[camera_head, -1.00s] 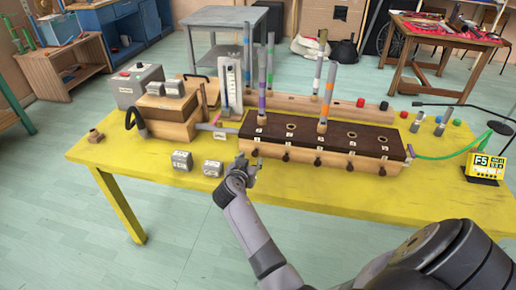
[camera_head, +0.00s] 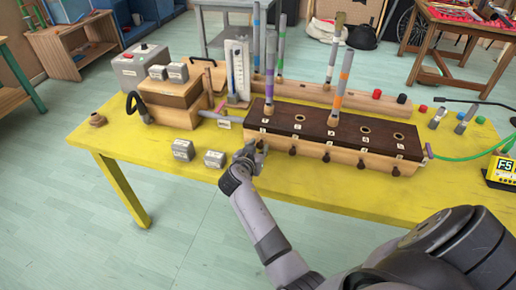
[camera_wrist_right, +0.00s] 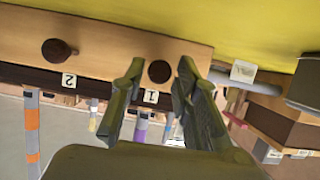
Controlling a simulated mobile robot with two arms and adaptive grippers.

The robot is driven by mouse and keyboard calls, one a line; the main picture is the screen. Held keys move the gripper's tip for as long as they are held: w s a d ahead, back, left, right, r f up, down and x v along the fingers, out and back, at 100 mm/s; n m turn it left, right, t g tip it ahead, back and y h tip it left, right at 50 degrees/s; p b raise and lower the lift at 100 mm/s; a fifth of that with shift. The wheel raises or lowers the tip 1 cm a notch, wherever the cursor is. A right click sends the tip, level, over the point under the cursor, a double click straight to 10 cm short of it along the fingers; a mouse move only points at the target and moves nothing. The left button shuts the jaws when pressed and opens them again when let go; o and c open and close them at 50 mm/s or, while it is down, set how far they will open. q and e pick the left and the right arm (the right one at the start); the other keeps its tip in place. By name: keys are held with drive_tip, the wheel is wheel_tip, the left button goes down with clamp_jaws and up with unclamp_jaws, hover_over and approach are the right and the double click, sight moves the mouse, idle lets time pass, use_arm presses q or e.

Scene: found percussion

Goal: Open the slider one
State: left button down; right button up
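A long wooden box with a dark top (camera_head: 345,131) stands on the yellow table. Dark round slider knobs line its front, with number labels above them. Slider one's knob (camera_wrist_right: 159,72) is at the left end in the head view, mostly hidden there by my right gripper (camera_head: 254,156). The fingers are apart, with gaps showing on both sides of the knob. The knob for slider two (camera_wrist_right: 56,52) is to the left there. My left gripper is out of view.
Banded tubes stand in holes of the box, including a purple one (camera_head: 269,80) and an orange one (camera_head: 339,92). Two small grey blocks (camera_head: 214,159) sit left of my gripper. A bellows-like wooden box (camera_head: 170,92) stands behind them.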

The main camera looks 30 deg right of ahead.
clamp_jaws()
idle(0.4)
